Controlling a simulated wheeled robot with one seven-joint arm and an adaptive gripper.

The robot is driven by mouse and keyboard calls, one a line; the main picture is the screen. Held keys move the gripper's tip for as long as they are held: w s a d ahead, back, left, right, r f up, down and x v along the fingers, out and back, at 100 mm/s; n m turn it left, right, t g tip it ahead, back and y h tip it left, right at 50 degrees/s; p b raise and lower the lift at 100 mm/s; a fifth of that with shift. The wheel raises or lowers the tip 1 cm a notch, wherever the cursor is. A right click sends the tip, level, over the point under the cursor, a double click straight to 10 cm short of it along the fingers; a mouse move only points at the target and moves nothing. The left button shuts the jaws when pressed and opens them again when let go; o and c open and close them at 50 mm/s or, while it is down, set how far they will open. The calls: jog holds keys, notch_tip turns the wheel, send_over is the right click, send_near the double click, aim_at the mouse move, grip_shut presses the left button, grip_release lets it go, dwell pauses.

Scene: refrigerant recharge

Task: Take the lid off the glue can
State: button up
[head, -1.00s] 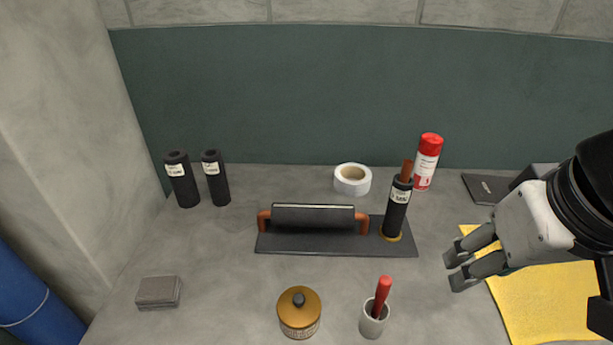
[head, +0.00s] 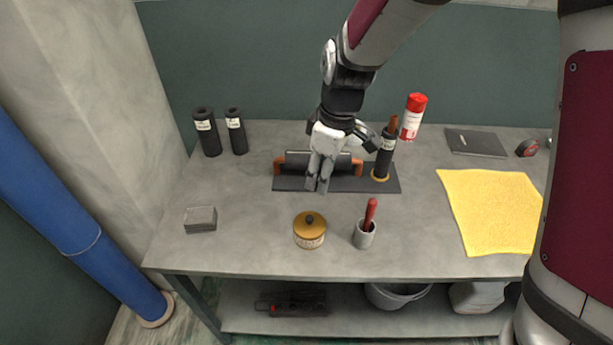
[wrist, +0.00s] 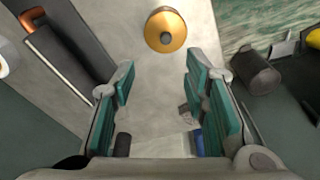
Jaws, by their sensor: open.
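The glue can (head: 309,237) stands upright near the front edge of the bench, left of a grey cup. Its brassy lid (head: 310,221) with a dark knob sits on top. In the wrist view the lid (wrist: 166,31) shows from above, beyond and between my fingertips. My gripper (head: 318,184) is open and empty, behind and above the can, apart from it. Its two green-padded fingers also show in the wrist view (wrist: 160,80). Most of the can's body is hidden under the lid in the wrist view.
A grey cup (head: 364,239) with a red handle stands close right of the can. A grey block (head: 200,219) sits left. Bare bench surrounds the can's left.

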jog(key=f, duration=0.1)
send_over(309, 217)
jog(key=d, duration=0.1)
notch_tip(309, 217, down, 8)
jog(key=shift+f+p, duration=0.2)
jog(key=shift+p, duration=0.25)
jog(key=f, duration=0.2)
jog(key=f+p, duration=0.1)
jog(key=f, duration=0.1)
jog(key=shift+s+a, duration=0.15)
jog(key=shift+a, duration=0.15)
jog(key=shift+a+f, duration=0.1)
jog(key=shift+f, duration=0.5)
grip_shut()
